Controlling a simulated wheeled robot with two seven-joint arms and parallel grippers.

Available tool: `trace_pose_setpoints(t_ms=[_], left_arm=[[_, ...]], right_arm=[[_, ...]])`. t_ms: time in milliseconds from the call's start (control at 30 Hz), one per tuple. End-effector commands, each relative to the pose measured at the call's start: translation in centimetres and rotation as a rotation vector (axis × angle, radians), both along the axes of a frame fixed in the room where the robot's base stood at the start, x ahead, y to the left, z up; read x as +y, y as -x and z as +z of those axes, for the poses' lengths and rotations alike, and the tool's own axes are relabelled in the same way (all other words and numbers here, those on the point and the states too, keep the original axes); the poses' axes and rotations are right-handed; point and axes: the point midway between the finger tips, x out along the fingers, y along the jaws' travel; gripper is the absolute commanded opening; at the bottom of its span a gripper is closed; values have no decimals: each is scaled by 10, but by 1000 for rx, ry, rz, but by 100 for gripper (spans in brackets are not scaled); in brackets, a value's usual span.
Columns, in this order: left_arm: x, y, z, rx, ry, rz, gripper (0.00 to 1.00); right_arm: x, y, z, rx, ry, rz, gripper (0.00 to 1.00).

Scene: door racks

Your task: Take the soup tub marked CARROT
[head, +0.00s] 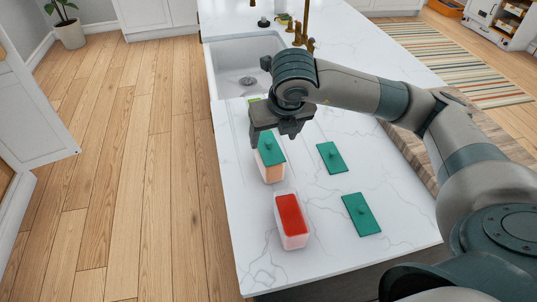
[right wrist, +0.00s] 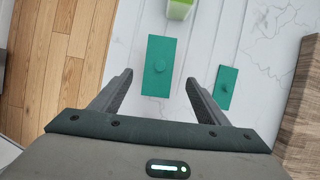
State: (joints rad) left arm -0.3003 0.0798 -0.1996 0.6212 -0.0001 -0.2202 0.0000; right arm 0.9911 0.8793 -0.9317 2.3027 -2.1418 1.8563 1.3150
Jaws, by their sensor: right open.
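A clear tub with orange contents (head: 273,174) stands on the white counter, a green lid (head: 271,149) on top. No CARROT marking is readable. An uncovered tub with red contents (head: 291,216) stands nearer. A tub with bright green contents (right wrist: 180,9) is beyond, mostly hidden by my gripper in the head view. My left gripper is not in view.
Two loose green lids lie to the right, one farther (head: 331,157) and one nearer (head: 361,215). A sink (head: 240,66) with a brass faucet (head: 303,25) is beyond the tubs. The counter's left edge runs close beside the tubs.

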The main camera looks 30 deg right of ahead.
Motion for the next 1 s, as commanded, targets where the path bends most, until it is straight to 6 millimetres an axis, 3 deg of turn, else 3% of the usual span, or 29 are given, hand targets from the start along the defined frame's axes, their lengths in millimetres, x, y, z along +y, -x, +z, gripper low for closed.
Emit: trace_pose_setpoints(t_ms=[300,767,1000], left_arm=[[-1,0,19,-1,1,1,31],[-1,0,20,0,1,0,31],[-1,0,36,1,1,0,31]], right_arm=[[-3,-17,-40,1,0,0,69],[-3,-19,-47,1,0,0,69],[-3,-23,-59,3,0,0,69]])
